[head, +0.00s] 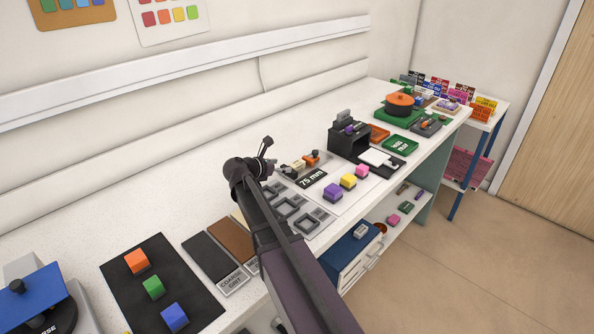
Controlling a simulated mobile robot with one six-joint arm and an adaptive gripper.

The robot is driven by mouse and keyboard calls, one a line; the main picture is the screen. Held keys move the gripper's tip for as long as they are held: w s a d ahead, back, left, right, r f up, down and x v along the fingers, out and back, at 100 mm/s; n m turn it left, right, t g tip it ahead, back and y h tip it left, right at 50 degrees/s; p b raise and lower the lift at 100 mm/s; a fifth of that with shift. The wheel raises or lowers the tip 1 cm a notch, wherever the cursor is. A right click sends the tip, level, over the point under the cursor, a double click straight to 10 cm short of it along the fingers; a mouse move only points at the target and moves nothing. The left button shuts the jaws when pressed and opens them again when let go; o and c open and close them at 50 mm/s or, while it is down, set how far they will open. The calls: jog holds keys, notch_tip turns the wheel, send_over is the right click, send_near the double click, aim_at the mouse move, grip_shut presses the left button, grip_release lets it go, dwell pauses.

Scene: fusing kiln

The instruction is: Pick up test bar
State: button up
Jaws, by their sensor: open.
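My gripper (271,157) is small in the head view, at the end of my dark arm, over the back part of the long white bench. Its jaws are open, and nothing shows between them. I cannot tell for certain which thing is the test bar. A small cream piece (298,165) lies just right of my gripper, beside an orange piece (312,157) with a dark knob. A black card marked 75 mm (313,180) lies in front of them. Purple (333,191), yellow (348,181) and pink (362,171) blocks sit on a white sheet to the right. My arm hides part of the bench.
Grey square moulds (288,207) lie beside my arm. A dark mat (160,283) with three coloured blocks and grit plates (215,262) are at left. A black box (348,142), green tray (400,145) and orange pot (400,101) stand right. The back bench strip is clear.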

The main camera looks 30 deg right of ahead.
aim_at(295, 164)
jog(key=shift+b+x, duration=0.35)
jog(key=shift+x, duration=1.15)
jog(key=shift+b+x, duration=1.1)
jog(key=shift+x, duration=1.7)
grip_shut()
